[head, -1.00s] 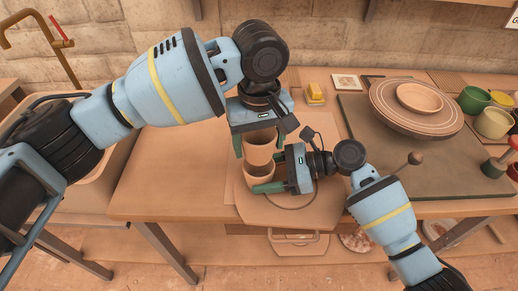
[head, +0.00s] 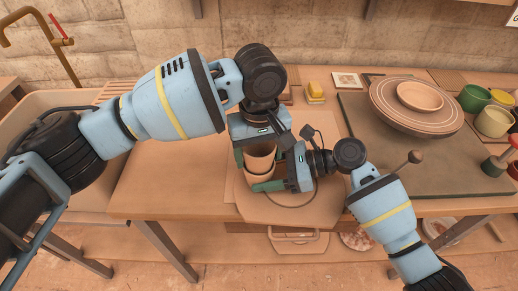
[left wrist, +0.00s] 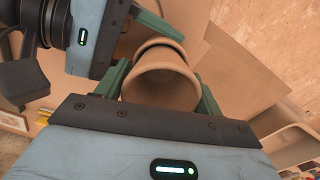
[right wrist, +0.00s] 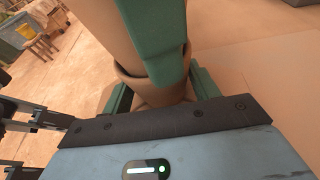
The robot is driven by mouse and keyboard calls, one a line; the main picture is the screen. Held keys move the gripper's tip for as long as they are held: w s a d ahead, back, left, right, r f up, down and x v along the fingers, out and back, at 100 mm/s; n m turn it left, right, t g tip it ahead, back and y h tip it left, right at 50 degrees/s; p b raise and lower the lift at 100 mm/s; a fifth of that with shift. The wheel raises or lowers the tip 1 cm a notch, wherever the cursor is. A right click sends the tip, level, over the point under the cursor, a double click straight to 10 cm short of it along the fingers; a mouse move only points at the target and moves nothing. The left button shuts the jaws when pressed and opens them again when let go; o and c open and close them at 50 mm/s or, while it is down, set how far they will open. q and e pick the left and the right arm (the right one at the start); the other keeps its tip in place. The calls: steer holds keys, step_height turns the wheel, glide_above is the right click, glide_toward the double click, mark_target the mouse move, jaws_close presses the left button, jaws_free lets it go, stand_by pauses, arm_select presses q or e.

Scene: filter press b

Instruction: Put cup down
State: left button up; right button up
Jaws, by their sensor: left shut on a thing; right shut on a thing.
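Two plain tan cups are stacked above the front of the workbench. The upper cup (head: 261,157) is between the green fingers of my left gripper (head: 260,155), which is shut on it. The lower cup (head: 256,179) is in my right gripper (head: 266,184), shut on it from the right. The upper cup's lower end sits inside the lower cup's rim. In the left wrist view the upper cup (left wrist: 160,88) shows its open end, with the lower cup's rim behind it. In the right wrist view a green left finger partly hides the joint between the upper cup (right wrist: 102,18) and the lower cup (right wrist: 130,82).
A tan board (head: 300,212) lies under the grippers at the bench's front edge. A dark mat (head: 375,150) to the right holds a turntable with a bowl (head: 420,97). Coloured cups (head: 493,122) stand at far right. A yellow block (head: 315,90) lies behind. The bench left of the cups is clear.

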arm_select(q)
steer(key=o, duration=1)
steer(key=shift+o, duration=0.2)
step_height(320, 180, up, 13)
steer(key=shift+r, duration=0.15)
arm_select(e)
steer(key=o, duration=0.8)
steer(key=shift+o, duration=0.2)
steer(key=shift+d, duration=0.1)
steer(key=v, duration=0.7)
steer(key=shift+d+r, duration=0.1)
steer(key=shift+d, duration=0.05)
